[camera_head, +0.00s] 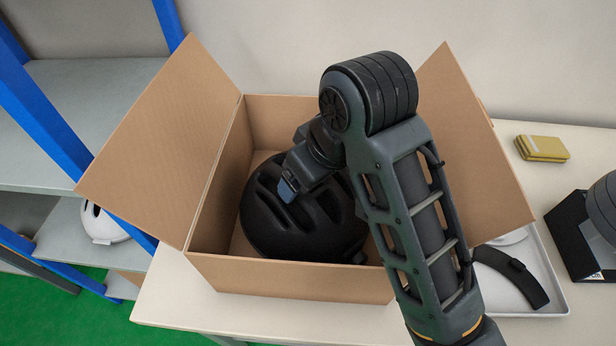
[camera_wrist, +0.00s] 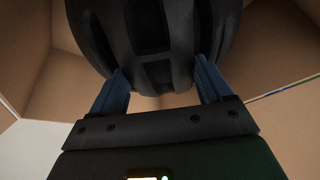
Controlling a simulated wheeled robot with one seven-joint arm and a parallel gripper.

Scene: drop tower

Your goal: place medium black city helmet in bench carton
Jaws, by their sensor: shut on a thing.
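The black helmet (camera_head: 305,226) is inside the open bench carton (camera_head: 290,278), dome up, with its vents showing. It also fills the top of the wrist view (camera_wrist: 155,35). The carton stands on the bench with its left and right flaps spread outward. My gripper (camera_head: 287,190) reaches down into the carton from above. In the wrist view its two blue fingers (camera_wrist: 158,88) are shut on the helmet's shell, one at each side of a rib. Whether the helmet's underside touches the carton floor is hidden.
A white tray (camera_head: 555,300) with a dark curved piece lies right of the carton. A yellow pad (camera_head: 541,148) and a black stand (camera_head: 580,235) are on the bench (camera_head: 170,300). A blue-framed shelf (camera_head: 60,130) with a white helmet (camera_head: 100,222) is at left.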

